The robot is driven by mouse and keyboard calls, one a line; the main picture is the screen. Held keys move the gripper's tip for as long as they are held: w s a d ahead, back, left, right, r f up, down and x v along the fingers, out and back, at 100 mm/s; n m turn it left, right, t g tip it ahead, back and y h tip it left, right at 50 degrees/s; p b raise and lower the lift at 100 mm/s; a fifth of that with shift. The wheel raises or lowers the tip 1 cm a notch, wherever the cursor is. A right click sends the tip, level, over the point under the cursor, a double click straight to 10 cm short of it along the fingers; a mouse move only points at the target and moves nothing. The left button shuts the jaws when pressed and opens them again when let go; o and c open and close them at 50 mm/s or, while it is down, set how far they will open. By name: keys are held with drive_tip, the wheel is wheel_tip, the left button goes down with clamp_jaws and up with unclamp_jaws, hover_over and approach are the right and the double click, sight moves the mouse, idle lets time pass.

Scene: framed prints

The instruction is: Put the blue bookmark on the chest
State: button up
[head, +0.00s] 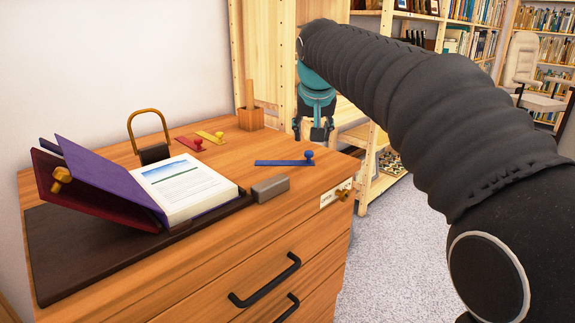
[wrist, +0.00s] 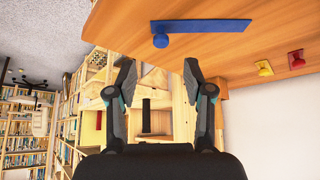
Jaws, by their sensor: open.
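The blue bookmark (head: 280,162), a flat strip with a round knob at one end, lies flat on top of the wooden chest (head: 225,165), close to its right edge. In the wrist view the bookmark (wrist: 208,27) shows at the top, with its knob toward the gripper side. My gripper (head: 313,131) is open and empty, beyond the bookmark at the far right edge of the chest. In the wrist view its two fingers (wrist: 157,75) are spread apart, and neither touches the bookmark.
A red bookmark (head: 190,144) and a yellow one (head: 211,136) lie farther back on the chest. An open book (head: 190,187) rests on a dark mat (head: 85,255), with a grey block (head: 270,188) beside it. A wooden holder (head: 251,118) stands at the back edge. Shelves stand behind.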

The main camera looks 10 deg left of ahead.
sight(309, 152)
drive_tip(key=b+x, duration=0.1)
drive_tip(key=x, duration=0.8)
drive_tip(key=shift+a, duration=0.1)
drive_tip(key=shift+c, duration=0.3)
clamp_jaws()
